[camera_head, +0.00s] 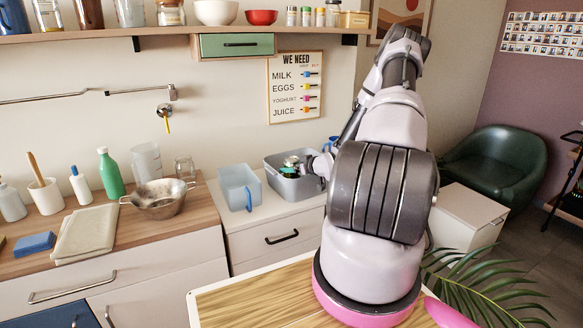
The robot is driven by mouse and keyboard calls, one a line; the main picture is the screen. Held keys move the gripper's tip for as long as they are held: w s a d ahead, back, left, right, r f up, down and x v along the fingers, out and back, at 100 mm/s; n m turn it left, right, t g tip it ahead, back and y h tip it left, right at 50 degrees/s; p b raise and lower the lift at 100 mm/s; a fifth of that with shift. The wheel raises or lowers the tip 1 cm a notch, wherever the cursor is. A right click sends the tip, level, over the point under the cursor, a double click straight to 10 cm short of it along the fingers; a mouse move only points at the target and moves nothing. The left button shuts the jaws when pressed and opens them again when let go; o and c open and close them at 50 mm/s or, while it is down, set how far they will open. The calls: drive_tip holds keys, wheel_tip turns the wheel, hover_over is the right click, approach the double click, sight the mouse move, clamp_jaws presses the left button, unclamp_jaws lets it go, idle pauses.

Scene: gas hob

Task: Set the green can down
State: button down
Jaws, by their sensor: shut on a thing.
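The green can (290,162) shows as a small green shape at the grey bin (299,187) on the white counter. My gripper (303,164) is at its right side and is shut on it. The can is small in this view and partly covered by the gripper, so its lower part and how upright it is are hard to tell. It is over or inside the bin's opening; I cannot tell whether it touches the bottom. My arm reaches down to it from the right.
A blue-grey pitcher (240,187) stands just left of the bin. A metal colander (160,199), a green bottle (110,174) and a glass jar (185,169) stand further left on the wooden counter. A shelf (120,36) runs above.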

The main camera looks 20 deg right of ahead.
drive_tip(key=shift+f, duration=0.15)
unclamp_jaws()
